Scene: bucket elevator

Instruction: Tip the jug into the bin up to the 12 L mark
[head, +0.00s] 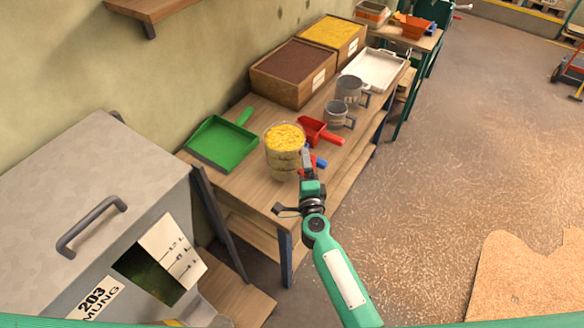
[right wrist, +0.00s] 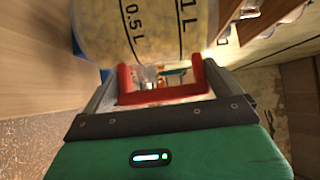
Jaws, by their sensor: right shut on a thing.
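The clear jug (head: 284,162), full of yellow grain, is upright at the front of the wooden workbench; I cannot tell whether its base touches the top. My right gripper (head: 307,162) is at the jug's right side, shut on its red handle (right wrist: 165,97). In the right wrist view the jug wall (right wrist: 150,30) shows 0.5 L and 1 L marks. The grey bin (head: 90,190) stands at lower left, with a 203 MUNG label, a dark greenish window (head: 145,270) and a white scale strip (head: 172,250). Its scale figures and fill level are unclear. My left gripper is out of view.
On the workbench (head: 245,185) are a green dustpan-like scoop (head: 220,142), a red scoop (head: 318,130), two grey metal mugs (head: 350,90), wooden boxes of brown and yellow grain (head: 290,95) and a white tray (head: 375,70).

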